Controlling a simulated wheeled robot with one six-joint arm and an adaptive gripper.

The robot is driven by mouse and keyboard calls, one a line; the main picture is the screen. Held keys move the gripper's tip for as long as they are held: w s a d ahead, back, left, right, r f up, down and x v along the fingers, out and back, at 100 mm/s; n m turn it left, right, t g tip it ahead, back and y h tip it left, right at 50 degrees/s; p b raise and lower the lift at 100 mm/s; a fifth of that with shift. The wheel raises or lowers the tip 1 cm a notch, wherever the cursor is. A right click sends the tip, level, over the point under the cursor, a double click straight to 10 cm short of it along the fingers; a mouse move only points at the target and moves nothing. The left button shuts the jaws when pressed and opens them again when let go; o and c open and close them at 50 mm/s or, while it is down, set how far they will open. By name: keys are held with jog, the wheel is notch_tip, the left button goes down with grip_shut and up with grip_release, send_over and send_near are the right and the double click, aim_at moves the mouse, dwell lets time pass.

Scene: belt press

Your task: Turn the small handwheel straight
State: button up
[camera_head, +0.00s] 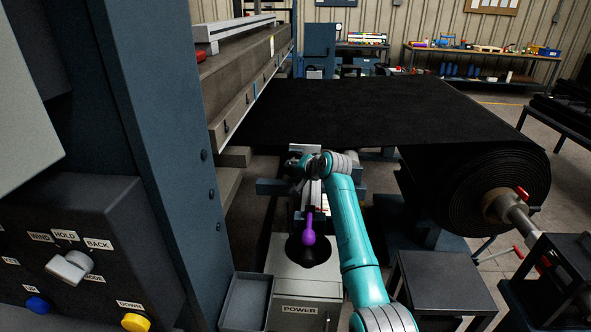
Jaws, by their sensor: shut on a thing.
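My teal arm reaches up from the bottom of the head view and bends at a grey wrist. My gripper (311,192) is below and left of this bend, over the work area behind the power box. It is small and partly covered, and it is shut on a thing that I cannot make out. I cannot pick out the small handwheel or its angle. A purple knobbed lever (308,238) stands in a dark round opening just in front of the gripper, on the grey power box (300,292). I cannot tell whether they touch.
A control panel (75,240) with a grey selector and blue and yellow buttons is at left, beside a blue press post (165,150). An empty grey tray (228,305) is left of the power box. A black belt roll (455,190) and dark stands (440,285) are at right.

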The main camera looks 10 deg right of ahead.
jog(key=o, duration=1.1)
jog(key=shift+o, duration=0.2)
jog(key=shift+s, duration=0.1)
jog(key=v, duration=1)
jog(key=shift+s+d+r, duration=0.15)
jog(key=shift+s+r, duration=0.05)
jog(key=shift+s, duration=0.05)
jog(key=shift+s+d+r, duration=0.15)
jog(key=shift+s+r, duration=0.1)
jog(key=shift+s, duration=0.25)
